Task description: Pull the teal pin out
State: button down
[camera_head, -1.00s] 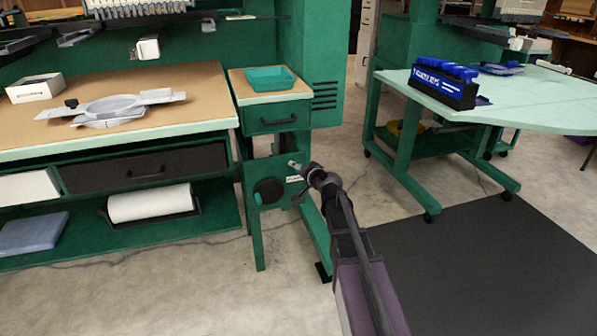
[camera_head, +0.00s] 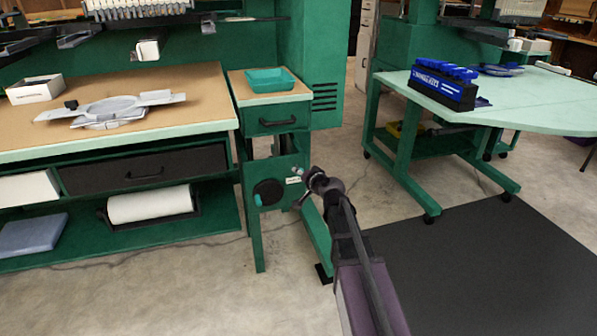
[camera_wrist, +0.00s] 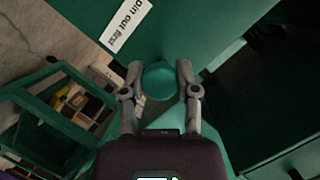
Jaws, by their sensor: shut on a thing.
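The teal pin shows in the wrist view as a round teal head (camera_wrist: 159,82) between the two grey fingers. My gripper (camera_wrist: 160,72) is shut on it, one finger on each side. The pin's shaft is hidden, so I cannot tell how deep it sits. A white label reading "pin out first" (camera_wrist: 125,25) is beside it on the green panel. In the head view my gripper (camera_head: 303,172) is at the right part of the green panel (camera_head: 278,165) under the small drawer; the pin cannot be made out there.
A dark round knob (camera_head: 268,192) with a teal mark is on the panel, left of my gripper. Above are a drawer (camera_head: 278,119) and a teal tray (camera_head: 270,80). A pale green table (camera_head: 520,105) stands at the right, with open floor between.

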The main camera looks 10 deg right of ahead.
jog(key=shift+s, duration=0.3)
jog(key=shift+c, duration=1.7)
grip_release()
jog(key=shift+w, duration=0.1)
jog(key=r+p+v, duration=0.2)
jog(key=p+v, duration=0.3)
jog(key=v, duration=0.7)
jog(key=s+a+r+n+g+p, duration=0.2)
jog(key=r+p, duration=0.6)
jog(key=p, duration=0.6)
jog(key=s+a+r+n+g+p, duration=0.3)
jog(key=s+r+g+p, duration=0.4)
jog(key=p, duration=0.7)
notch_tip(320, 180, up, 2)
jog(key=shift+s+a+r+h, duration=0.25)
jog(key=shift+s+a+h, duration=0.1)
jog(key=shift+a, duration=0.4)
